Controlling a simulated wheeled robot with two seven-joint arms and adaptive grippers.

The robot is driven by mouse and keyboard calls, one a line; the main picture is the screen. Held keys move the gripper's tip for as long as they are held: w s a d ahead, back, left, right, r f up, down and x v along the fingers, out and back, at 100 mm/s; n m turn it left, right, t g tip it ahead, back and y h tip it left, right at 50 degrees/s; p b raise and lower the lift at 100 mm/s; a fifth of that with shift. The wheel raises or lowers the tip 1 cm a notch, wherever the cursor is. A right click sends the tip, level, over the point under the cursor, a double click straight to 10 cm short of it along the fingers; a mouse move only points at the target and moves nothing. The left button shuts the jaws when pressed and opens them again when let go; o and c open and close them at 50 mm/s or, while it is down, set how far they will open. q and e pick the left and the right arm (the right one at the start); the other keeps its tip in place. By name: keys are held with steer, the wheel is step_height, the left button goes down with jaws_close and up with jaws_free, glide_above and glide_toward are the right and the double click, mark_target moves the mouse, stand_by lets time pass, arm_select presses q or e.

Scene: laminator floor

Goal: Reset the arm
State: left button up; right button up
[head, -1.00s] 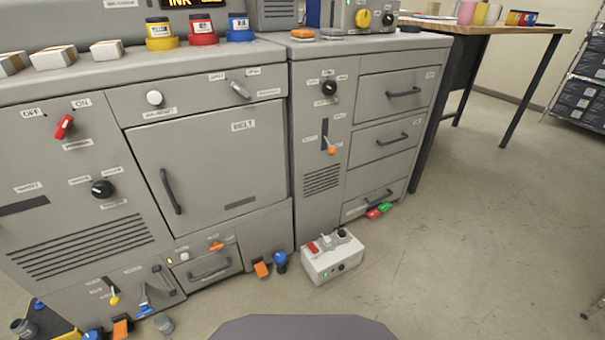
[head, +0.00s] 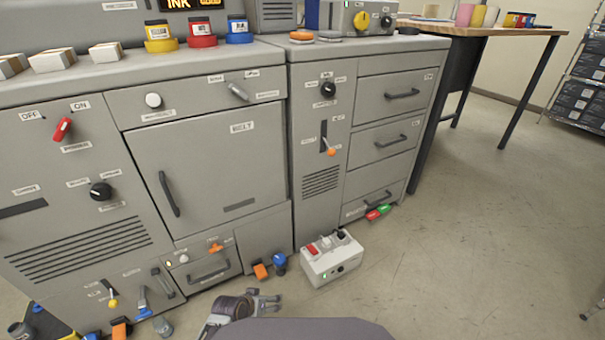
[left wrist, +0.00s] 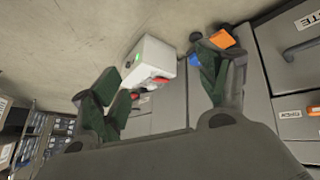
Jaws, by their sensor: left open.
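My left gripper (head: 267,300) shows at the bottom middle of the head view, low over the floor in front of the cabinets. Its two fingers are apart with nothing between them. In the left wrist view the open fingers (left wrist: 155,85) frame a white control box (left wrist: 150,62) that lies beyond them. In the head view this box (head: 331,258) sits on the floor with a red switch and a dark knob on top, right of my left gripper and apart from it. My right gripper is not in view.
Grey machine cabinets (head: 210,170) with handles, knobs and levers stand along the back and left. An orange and a blue pedal (head: 279,263) protrude near the floor. A wooden table (head: 490,29) stands at the back right. The floor at right (head: 470,230) is clear.

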arm_select(q)
steer(key=s+r+t, duration=0.1)
steer(key=s+r, duration=0.2)
steer(key=r, duration=0.6)
steer(key=s+r, duration=0.4)
steer(key=r, duration=0.4)
steer(key=s+f+g, duration=0.1)
steer(key=s+f, duration=0.2)
steer(key=s, duration=0.2)
steer(key=s+a+f+g+p, duration=0.1)
steer(key=s+f, duration=0.2)
steer(key=s, duration=0.3)
steer(key=shift+f+y, duration=0.15)
steer(key=shift+y, duration=0.15)
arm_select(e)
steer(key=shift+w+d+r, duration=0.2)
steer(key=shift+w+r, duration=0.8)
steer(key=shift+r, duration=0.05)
arm_select(q)
steer(key=shift+a+f+p, duration=0.2)
steer(key=shift+p, duration=0.6)
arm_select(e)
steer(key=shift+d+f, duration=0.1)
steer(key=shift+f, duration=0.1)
